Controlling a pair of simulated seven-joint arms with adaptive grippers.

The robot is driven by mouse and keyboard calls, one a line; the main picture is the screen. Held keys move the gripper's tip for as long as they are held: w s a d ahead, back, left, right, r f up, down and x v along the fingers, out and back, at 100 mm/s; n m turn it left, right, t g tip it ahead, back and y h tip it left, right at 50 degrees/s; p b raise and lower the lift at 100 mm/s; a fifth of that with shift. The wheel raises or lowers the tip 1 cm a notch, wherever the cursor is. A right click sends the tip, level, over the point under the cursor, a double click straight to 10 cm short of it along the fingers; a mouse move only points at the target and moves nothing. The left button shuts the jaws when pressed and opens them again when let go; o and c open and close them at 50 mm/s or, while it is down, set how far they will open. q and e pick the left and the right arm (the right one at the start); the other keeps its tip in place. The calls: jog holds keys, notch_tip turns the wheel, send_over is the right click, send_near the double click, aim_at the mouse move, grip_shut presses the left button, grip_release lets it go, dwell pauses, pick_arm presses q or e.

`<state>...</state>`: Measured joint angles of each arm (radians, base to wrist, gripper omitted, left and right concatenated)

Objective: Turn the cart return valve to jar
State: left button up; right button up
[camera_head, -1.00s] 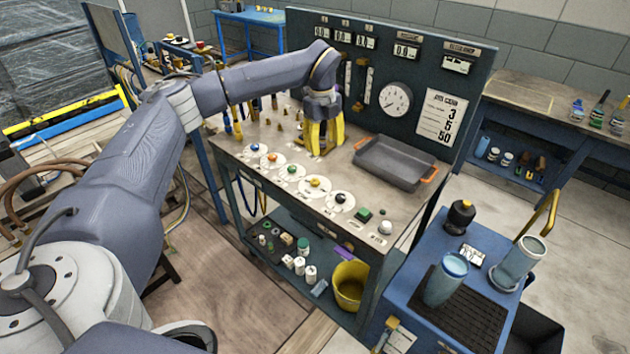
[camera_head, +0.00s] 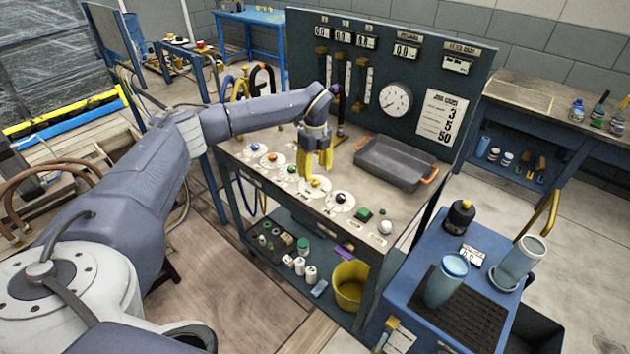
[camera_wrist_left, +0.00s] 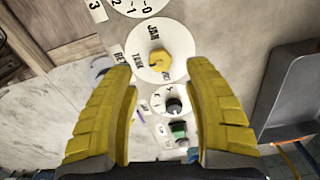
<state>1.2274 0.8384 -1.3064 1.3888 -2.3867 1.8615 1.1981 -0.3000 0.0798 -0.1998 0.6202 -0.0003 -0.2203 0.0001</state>
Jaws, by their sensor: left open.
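The valve is a yellow knob (camera_head: 315,182) on a round white dial on the bench top. In the left wrist view the yellow knob (camera_wrist_left: 158,62) sits on the dial plate (camera_wrist_left: 140,48), with JAR printed at the top and TANK at the left. I cannot tell which mark the knob points to. My left gripper (camera_head: 318,172) has yellow fingers pointing down, just above and behind the knob. In the left wrist view the gripper (camera_wrist_left: 163,90) is open and empty, with the knob beyond its fingertips. My right gripper is not in view.
A black knob (camera_head: 341,198) stands right of the valve, then a green button (camera_head: 364,214) and a white knob (camera_head: 385,227). A grey tray (camera_head: 395,163) with orange handles lies behind. The gauge panel (camera_head: 430,70) rises at the back. A blue cart (camera_head: 405,275) stands at the right.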

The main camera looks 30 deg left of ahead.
aim_at(315, 181)
pick_arm(q)
jog(key=shift+f, duration=2.5)
jog(key=shift+c, duration=0.3)
grip_shut()
